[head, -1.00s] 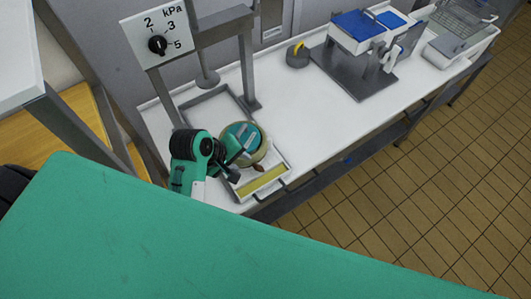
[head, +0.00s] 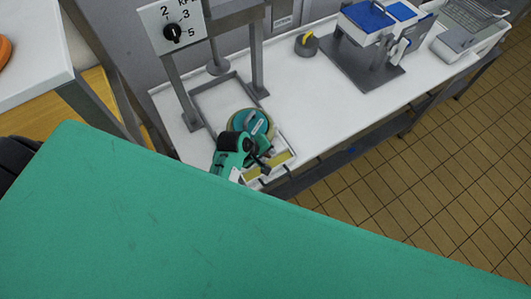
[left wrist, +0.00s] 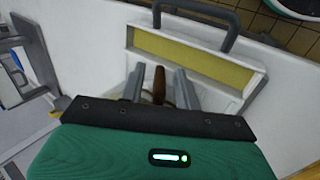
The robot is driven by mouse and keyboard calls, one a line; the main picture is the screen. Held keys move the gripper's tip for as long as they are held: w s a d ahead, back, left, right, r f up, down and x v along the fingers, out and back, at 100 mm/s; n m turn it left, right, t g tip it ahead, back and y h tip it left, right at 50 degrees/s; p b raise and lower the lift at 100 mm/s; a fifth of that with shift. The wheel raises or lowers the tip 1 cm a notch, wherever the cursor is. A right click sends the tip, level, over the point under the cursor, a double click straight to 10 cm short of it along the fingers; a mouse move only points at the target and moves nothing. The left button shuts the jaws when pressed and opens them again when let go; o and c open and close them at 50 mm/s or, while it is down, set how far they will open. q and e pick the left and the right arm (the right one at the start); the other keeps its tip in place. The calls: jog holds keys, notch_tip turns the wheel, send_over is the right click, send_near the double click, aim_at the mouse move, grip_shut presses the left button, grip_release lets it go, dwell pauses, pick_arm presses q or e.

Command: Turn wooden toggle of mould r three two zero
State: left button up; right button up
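A brown wooden toggle (left wrist: 159,84) stands between the two grey fingers of my left gripper (left wrist: 158,88) in the left wrist view. The fingers are apart, with a narrow gap on each side of the toggle. My left gripper (head: 262,166) also shows in the head view, reaching over a white tray-like piece with a yellow strip (head: 281,159). The yellow strip (left wrist: 195,58) lies just beyond the fingers in the left wrist view. A round beige mould with a teal top (head: 250,123) is behind the gripper. No mould number is readable. My right gripper is out of view.
The white bench (head: 330,110) carries a grey press frame (head: 222,100) with a kPa dial (head: 175,32) left of the mould. A grey pot with yellow (head: 306,44) and blue-lidded equipment (head: 368,15) stand farther back.

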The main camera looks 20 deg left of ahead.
pick_arm(q)
jog(key=shift+f, duration=0.2)
grip_shut()
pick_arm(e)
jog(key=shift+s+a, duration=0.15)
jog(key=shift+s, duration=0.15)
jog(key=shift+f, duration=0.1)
pick_arm(q)
jog(key=shift+f+t+h+b, duration=0.25)
jog(key=shift+t+h+b, duration=0.45)
jog(key=shift+t, duration=0.1)
jog(key=t+h+b, duration=0.2)
jog(key=t+b, duration=0.1)
jog(key=b, duration=0.2)
jog(key=shift+f, duration=0.15)
jog(key=shift+r+t+h+b, duration=0.2)
jog(key=shift+t+h+b, duration=0.25)
jog(key=shift+b, duration=0.7)
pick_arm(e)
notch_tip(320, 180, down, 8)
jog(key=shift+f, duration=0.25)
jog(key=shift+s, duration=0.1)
